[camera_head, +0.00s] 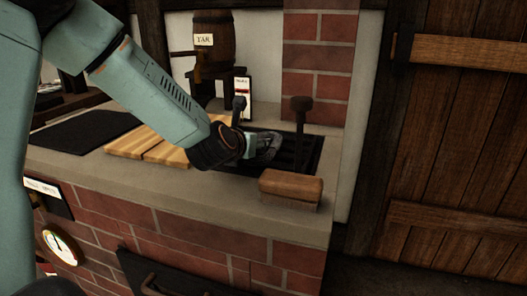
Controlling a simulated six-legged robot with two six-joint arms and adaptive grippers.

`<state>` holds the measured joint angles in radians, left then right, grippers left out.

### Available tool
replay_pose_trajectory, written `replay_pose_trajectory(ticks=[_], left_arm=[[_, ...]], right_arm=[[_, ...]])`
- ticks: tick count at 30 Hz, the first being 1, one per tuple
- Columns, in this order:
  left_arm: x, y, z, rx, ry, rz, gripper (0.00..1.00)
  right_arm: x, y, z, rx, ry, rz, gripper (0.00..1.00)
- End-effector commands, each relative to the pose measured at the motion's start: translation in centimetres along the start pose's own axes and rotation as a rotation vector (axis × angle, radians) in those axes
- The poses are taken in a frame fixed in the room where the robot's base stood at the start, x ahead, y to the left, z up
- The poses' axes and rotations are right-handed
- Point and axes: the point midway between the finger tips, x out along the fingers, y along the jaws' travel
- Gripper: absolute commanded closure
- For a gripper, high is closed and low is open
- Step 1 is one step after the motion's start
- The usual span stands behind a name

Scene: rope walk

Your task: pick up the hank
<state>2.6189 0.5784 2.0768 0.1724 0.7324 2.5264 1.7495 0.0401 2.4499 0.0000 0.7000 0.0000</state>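I cannot make out a hank in this view. My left gripper (266,147) reaches in from the upper left and is low over the dark recessed grate (297,152) in the counter top. Its grey fingers are small and partly hidden behind its dark wrist, so I cannot tell whether they are open or shut, or hold anything. My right gripper is not in view.
A wooden brush-like block (291,187) sits at the counter's front right edge. Dark upright handles (301,120) stand near the grate. A slatted board (150,146) and dark plate (85,131) lie left. A tar barrel (214,48) stands behind.

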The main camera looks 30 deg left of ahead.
Motion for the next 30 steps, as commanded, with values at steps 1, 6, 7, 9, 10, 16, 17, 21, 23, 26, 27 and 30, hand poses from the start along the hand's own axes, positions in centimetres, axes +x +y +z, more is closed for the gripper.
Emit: replay_pose_trajectory(ticks=[1, 6, 7, 9, 10, 16, 17, 21, 23, 26, 27, 30], left_arm=[[0.03, -0.01, 0.02, 0.0, 0.001, 0.0, 0.51], [0.09, 0.0, 0.07, 0.0, 0.001, 0.0, 0.55], [0.09, 0.0, 0.07, 0.0, 0.001, 0.0, 0.58], [0.08, 0.0, 0.06, 0.0, 0.001, 0.0, 0.64], [0.08, 0.0, 0.06, 0.0, 0.001, 0.0, 0.66], [0.07, 0.01, 0.05, 0.0, 0.001, 0.0, 0.83], [0.07, 0.01, 0.05, 0.0, 0.001, 0.0, 0.86], [0.06, 0.01, 0.05, 0.0, 0.001, 0.0, 0.98], [0.06, 0.01, 0.05, 0.0, 0.001, 0.0, 1.0], [0.06, 0.01, 0.06, 0.0, 0.001, 0.0, 1.0], [0.06, 0.02, 0.09, 0.0, 0.0, 0.0, 1.0], [0.06, 0.02, 0.1, 0.0, 0.0, 0.0, 1.0]], right_arm=[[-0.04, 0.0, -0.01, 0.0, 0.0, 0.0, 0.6], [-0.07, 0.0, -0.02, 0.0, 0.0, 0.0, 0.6], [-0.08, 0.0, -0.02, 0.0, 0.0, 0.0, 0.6], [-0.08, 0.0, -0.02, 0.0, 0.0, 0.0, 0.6], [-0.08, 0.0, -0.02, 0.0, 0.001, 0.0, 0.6], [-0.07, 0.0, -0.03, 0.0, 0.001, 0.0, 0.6], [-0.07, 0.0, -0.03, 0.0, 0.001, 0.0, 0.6], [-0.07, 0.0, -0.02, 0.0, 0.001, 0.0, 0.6], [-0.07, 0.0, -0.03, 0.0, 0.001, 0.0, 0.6], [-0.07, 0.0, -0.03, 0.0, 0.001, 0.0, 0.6], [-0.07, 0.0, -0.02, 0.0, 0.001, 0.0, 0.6], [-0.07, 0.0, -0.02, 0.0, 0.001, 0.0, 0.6]])
